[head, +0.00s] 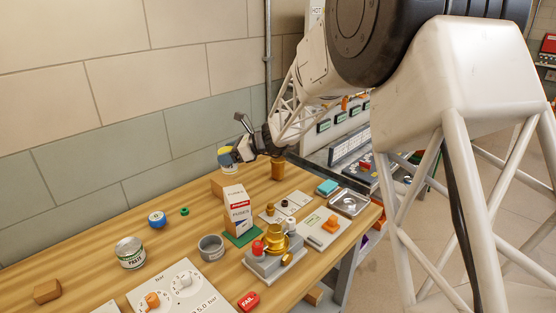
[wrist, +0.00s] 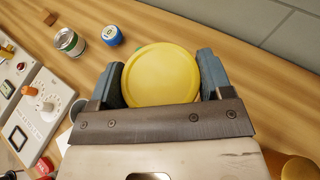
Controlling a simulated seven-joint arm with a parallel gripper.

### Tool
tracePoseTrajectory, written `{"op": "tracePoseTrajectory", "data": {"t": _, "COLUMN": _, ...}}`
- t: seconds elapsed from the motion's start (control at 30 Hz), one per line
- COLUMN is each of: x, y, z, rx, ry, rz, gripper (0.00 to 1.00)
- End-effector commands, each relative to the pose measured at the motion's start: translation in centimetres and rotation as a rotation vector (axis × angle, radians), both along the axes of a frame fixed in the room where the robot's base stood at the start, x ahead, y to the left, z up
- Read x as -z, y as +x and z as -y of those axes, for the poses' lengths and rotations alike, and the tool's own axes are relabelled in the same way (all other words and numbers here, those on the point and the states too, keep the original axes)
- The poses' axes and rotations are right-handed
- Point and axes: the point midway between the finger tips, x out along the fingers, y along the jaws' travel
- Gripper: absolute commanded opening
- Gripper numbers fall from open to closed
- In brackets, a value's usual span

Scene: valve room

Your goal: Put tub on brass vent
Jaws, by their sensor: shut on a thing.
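My gripper (head: 236,154) is shut on the tub (head: 224,160), which looks blue and yellow in the head view. In the wrist view the tub's round yellow top (wrist: 161,75) sits between the two blue-grey fingers of my gripper (wrist: 161,82). The tub is held above the back of the table, apart from things below. A brass upright with a round top (head: 278,168) stands to the right of the tub, near the wall. A round brass top also shows in the wrist view (wrist: 300,168). A second brass fitting (head: 277,238) sits on a grey block; I cannot tell which is the vent.
A white-and-red carton (head: 237,208) and a wooden block (head: 218,186) stand below my gripper. A grey cup (head: 211,247), a green-labelled can (head: 130,253) and a blue tin (head: 157,219) are nearby. The metal tray (head: 350,202) is right. Table along the left wall is mostly clear.

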Motion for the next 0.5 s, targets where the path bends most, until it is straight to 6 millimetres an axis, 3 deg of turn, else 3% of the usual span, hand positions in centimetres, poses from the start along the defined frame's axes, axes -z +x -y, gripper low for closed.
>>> {"op": "tracePoseTrajectory", "data": {"t": 0.1, "x": -0.2, "y": 0.5, "z": 3.6, "rx": 0.045, "ry": 0.0, "rz": 0.0, "gripper": 0.48}}
{"op": "tracePoseTrajectory", "data": {"t": 0.5, "x": -0.5, "y": 0.7, "z": 14.2, "rx": 0.178, "ry": 0.0, "rz": 0.001, "gripper": 0.48}}
